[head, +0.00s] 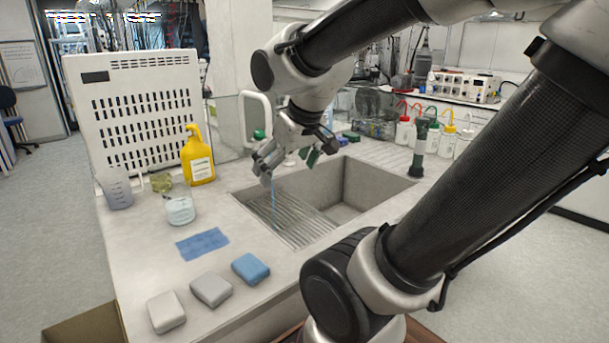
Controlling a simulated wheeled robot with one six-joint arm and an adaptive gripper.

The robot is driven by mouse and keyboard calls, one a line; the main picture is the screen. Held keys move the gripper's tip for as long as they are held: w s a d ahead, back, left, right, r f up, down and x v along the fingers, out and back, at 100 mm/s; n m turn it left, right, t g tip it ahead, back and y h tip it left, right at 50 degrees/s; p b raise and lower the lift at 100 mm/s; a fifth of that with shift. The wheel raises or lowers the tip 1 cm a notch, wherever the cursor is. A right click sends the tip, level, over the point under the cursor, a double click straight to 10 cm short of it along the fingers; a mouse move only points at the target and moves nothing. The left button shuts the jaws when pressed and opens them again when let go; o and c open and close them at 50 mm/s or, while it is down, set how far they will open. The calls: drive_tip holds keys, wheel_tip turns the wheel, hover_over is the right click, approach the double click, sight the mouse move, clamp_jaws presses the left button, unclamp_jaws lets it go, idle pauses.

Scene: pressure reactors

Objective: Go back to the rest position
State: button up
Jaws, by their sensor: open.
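My gripper (268,170) hangs over the left back part of the sink (362,188), at the end of my bent arm. It is open, and I see nothing held between its fingers. A thin blue, stream-like strip (273,203) shows just below the fingers, over the ribbed part of the sink. I cannot tell whether it touches the gripper. My arm crosses the upper and right side of the view and hides part of the counter behind it.
Several wash bottles (403,132) stand right of the sink.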

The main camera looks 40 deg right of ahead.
drive_tip(key=s+g, duration=0.1)
drive_tip(key=s, duration=0.6)
drive_tip(key=shift+a+r, duration=0.3)
drive_tip(key=shift+r, duration=0.1)
idle(1.5)
